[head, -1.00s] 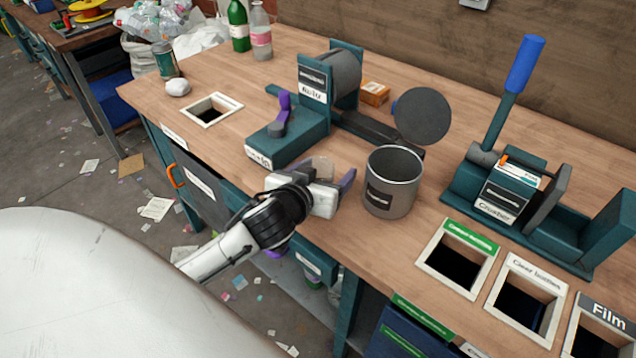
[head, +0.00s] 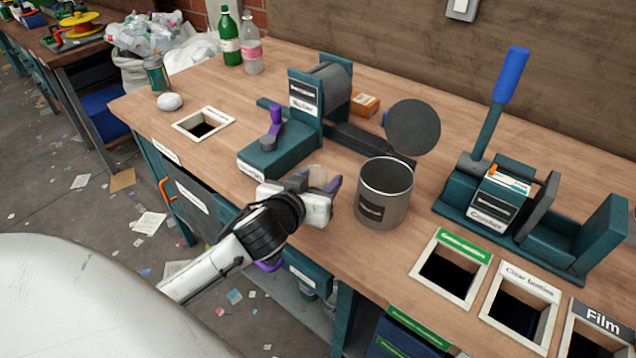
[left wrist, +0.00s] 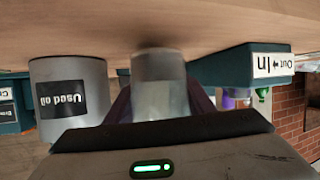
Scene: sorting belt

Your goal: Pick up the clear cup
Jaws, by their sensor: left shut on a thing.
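The clear cup (left wrist: 159,88) stands between the fingers of my left gripper in the left wrist view, which shows the scene upside down. In the head view only a pale part of the cup (head: 317,175) shows behind the gripper. My left gripper (head: 322,186) is shut on the cup, at the bench's front edge between the baler and the grey can. The cup's base looks at or very near the bench top; I cannot tell whether it touches. My right gripper is not in view.
The grey used-oil can (head: 384,205) stands close to the right of my gripper. The teal baler (head: 285,150) is just behind and left. A crusher (head: 500,205) and labelled bench openings (head: 450,258) lie to the right. Green and clear bottles stand at the back left.

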